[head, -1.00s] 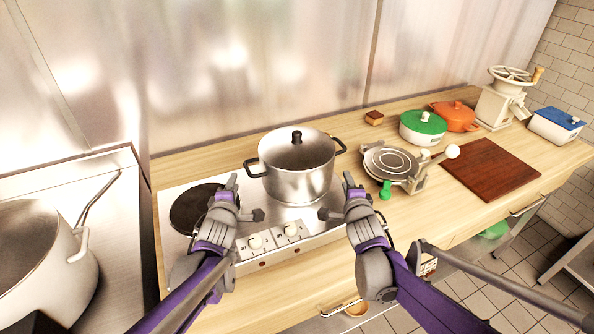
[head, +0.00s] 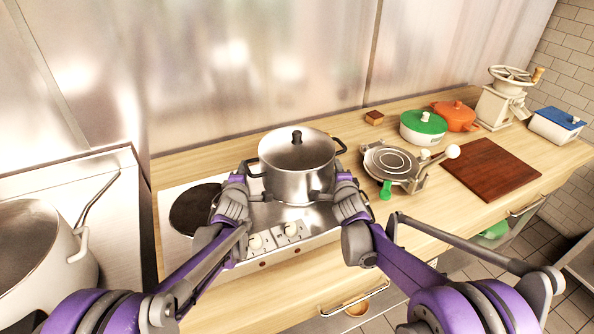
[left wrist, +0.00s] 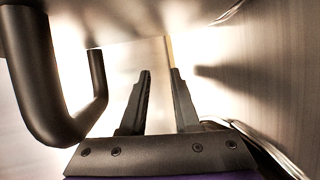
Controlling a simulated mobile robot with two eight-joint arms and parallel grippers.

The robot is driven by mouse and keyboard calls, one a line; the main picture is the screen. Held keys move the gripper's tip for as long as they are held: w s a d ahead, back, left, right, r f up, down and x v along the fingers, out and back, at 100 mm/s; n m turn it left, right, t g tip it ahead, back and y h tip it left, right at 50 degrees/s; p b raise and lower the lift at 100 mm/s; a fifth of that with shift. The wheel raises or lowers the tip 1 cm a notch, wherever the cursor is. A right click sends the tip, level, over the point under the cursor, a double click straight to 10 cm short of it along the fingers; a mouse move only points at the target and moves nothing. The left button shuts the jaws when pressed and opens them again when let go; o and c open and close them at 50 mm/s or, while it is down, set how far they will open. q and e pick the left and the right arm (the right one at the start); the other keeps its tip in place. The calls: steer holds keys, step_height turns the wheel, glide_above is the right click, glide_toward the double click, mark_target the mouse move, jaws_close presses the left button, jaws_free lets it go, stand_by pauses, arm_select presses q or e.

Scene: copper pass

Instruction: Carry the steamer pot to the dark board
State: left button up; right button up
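The steamer pot (head: 298,178) is a shiny lidded steel pot with two dark side handles and a black lid knob. It stands upright on the hotplate unit. My left gripper (head: 250,183) is open beside the pot's left handle. In the left wrist view its fingers (left wrist: 158,105) are apart with nothing between them, and a dark looped handle (left wrist: 40,85) is to their left. My right gripper (head: 331,186) is open at the pot's right side, below the right handle. The dark board (head: 491,170) lies flat and bare on the counter at the right.
A waffle iron (head: 390,162) with a green-tipped handle stands between pot and board. A green-lidded pot (head: 423,127), an orange pot (head: 456,115), a grinder (head: 501,104) and a blue-lidded box (head: 556,125) stand behind. A large pot (head: 40,245) is at the left.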

arm_select(q)
steer(key=shift+d, duration=0.5)
arm_select(e)
steer(key=shift+a, duration=0.55)
